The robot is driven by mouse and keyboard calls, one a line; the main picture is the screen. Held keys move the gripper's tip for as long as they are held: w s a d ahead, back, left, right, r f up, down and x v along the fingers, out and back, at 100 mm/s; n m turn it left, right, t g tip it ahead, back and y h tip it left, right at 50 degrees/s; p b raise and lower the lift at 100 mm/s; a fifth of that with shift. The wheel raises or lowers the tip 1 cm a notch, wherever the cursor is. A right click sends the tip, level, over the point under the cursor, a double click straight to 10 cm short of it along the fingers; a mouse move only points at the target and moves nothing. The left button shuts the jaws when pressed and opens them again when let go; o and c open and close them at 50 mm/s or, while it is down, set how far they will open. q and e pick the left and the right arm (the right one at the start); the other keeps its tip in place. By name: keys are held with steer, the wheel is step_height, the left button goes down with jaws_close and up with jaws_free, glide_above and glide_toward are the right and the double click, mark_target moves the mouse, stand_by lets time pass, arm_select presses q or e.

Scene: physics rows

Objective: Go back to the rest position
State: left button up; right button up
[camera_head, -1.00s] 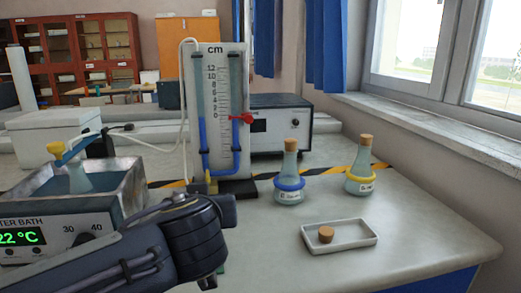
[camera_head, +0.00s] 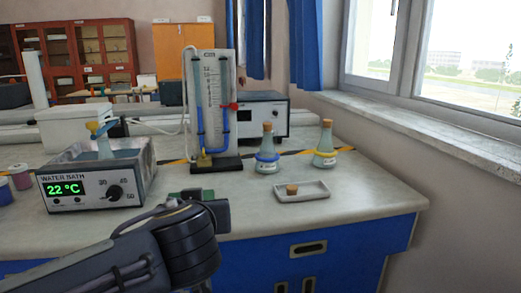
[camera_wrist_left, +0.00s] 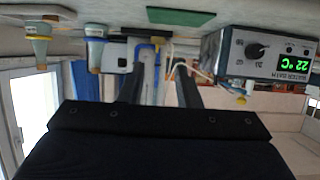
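My right gripper is in neither view. Two corked flasks stand at the right, one with a blue ring (camera_head: 266,158) and one with a yellow ring (camera_head: 324,152).
A white tray (camera_head: 318,191) holding a cork (camera_head: 292,189) lies near the bench's front edge. A manometer (camera_head: 213,110) stands behind, beside a grey instrument box (camera_head: 262,118). A green mat (camera_wrist_left: 180,17) lies on the bench. Blue drawers (camera_head: 345,250) are below; the right front floor is clear.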

arm_select(q)
steer(key=s+a+f+g+h, duration=0.1)
steer(key=s+a+f+g, duration=0.3)
steer(key=f, duration=0.4)
steer(key=s+a+f+g+h, duration=0.2)
steer(key=s+a+f, duration=0.1)
steer(key=a+f, duration=0.4)
steer(key=s+d+f+g+h, duration=0.15)
steer(key=s+f, duration=0.25)
steer(key=s, duration=0.4)
steer(key=s+f+h, duration=0.2)
steer(key=s+f, duration=0.2)
steer(key=s, duration=0.3)
step_height(320, 180, up, 31)
steer(key=p, duration=3)
steer(key=shift+s+d+m+p, duration=0.2)
steer(key=shift+d+m+p, duration=0.1)
steer(key=shift+p, duration=0.1)
steer(key=shift+a, duration=0.1)
